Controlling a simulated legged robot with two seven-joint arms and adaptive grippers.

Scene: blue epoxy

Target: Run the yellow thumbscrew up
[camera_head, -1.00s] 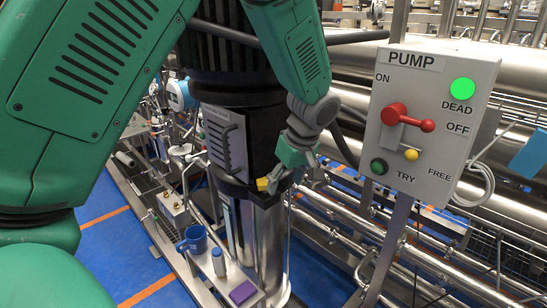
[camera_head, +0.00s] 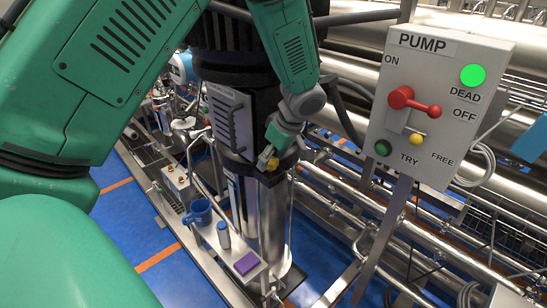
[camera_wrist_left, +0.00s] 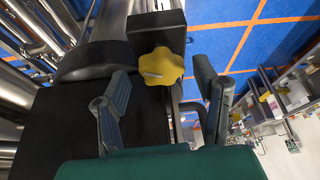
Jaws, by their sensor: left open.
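The yellow thumbscrew (camera_head: 273,164) is on a black bracket on the upright column, partly hidden by my gripper in the head view. In the left wrist view it is a lobed yellow knob (camera_wrist_left: 160,66) with a pale mark, beside a black block. My left gripper (camera_head: 267,157) is at the thumbscrew, its fingers pointing down toward it. In the wrist view the gripper (camera_wrist_left: 163,88) is open, with one finger on each side of the knob's line and a gap to each side. No finger visibly grips it. My right gripper is out of view.
A grey PUMP panel (camera_head: 437,105) with a red handle, a small yellow knob (camera_head: 416,139) and a lit green lamp stands at right. A blue mug (camera_head: 199,211), a bottle (camera_head: 223,235) and a purple block (camera_head: 246,263) stand on a shelf below. Steel pipes run behind.

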